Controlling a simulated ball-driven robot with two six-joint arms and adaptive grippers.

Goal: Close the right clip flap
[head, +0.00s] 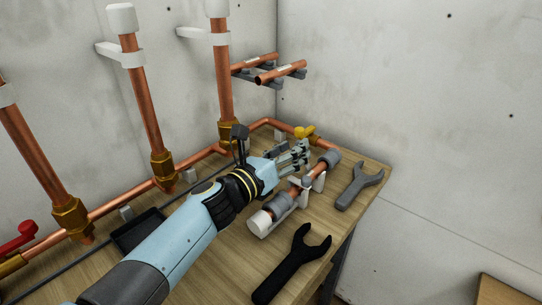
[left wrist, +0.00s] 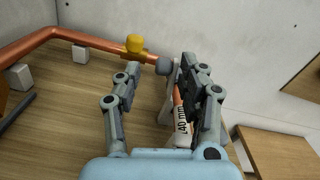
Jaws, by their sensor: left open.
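A short copper pipe (head: 293,192) lies in white clips on the bench, with a white end (head: 260,222) near me and a grey fitting (head: 331,157) at the far end. The right clip (head: 319,182) has white parts standing up beside the pipe; its flap's exact angle is hard to tell. My left gripper (head: 301,152) is open and empty, just left of and above the pipe's far half. In the left wrist view my left gripper (left wrist: 160,66) has its right finger over the pipe (left wrist: 180,104), which is marked "40 mm", and hides part of the clip. My right gripper is out of view.
A grey wrench (head: 359,187) and a black wrench (head: 292,264) lie right of and in front of the pipe. A yellow-handled valve (head: 305,132) stands behind. Vertical copper pipes (head: 145,100) rise along the wall. A black tray (head: 139,232) sits left of my arm.

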